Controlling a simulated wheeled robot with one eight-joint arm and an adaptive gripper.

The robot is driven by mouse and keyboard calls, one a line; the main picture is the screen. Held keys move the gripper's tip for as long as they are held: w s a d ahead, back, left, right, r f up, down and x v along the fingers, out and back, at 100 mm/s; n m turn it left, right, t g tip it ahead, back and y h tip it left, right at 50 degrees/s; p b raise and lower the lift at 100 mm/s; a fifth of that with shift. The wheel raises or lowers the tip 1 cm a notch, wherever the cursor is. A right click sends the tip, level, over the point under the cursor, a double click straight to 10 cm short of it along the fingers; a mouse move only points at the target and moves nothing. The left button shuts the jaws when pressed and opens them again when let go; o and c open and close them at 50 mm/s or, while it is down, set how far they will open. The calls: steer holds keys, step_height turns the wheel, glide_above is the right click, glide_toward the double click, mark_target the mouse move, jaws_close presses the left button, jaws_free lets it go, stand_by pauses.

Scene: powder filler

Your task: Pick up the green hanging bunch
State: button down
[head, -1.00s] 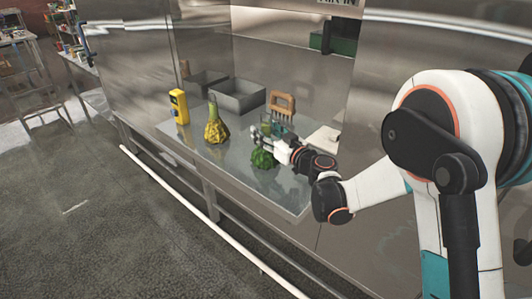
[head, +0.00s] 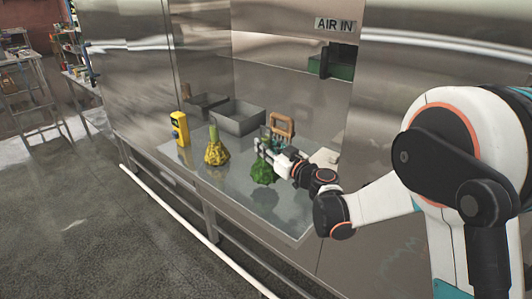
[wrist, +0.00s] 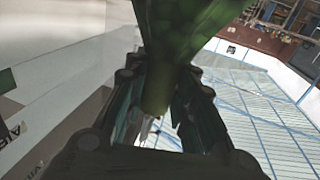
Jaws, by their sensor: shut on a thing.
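The green hanging bunch (head: 264,172) has a bumpy, leafy lower part and hangs upright over the steel table in the head view. My gripper (head: 265,147) is shut on its upper stem, from the right side. A dark reflection shows on the table below the bunch, and the bunch looks slightly above the surface. In the wrist view the green stem (wrist: 185,30) runs down between the two fingers of my gripper (wrist: 157,85). The stem top is partly hidden by the fingers in the head view.
A yellow bunch (head: 216,153) stands left on the steel table (head: 225,190). A yellow box (head: 180,129) is further left. The table's front is clear.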

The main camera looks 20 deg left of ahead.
step_height(320, 180, up, 16)
steer(key=p, duration=0.5)
steer(key=shift+r, duration=0.25)
stand_by(0.5)
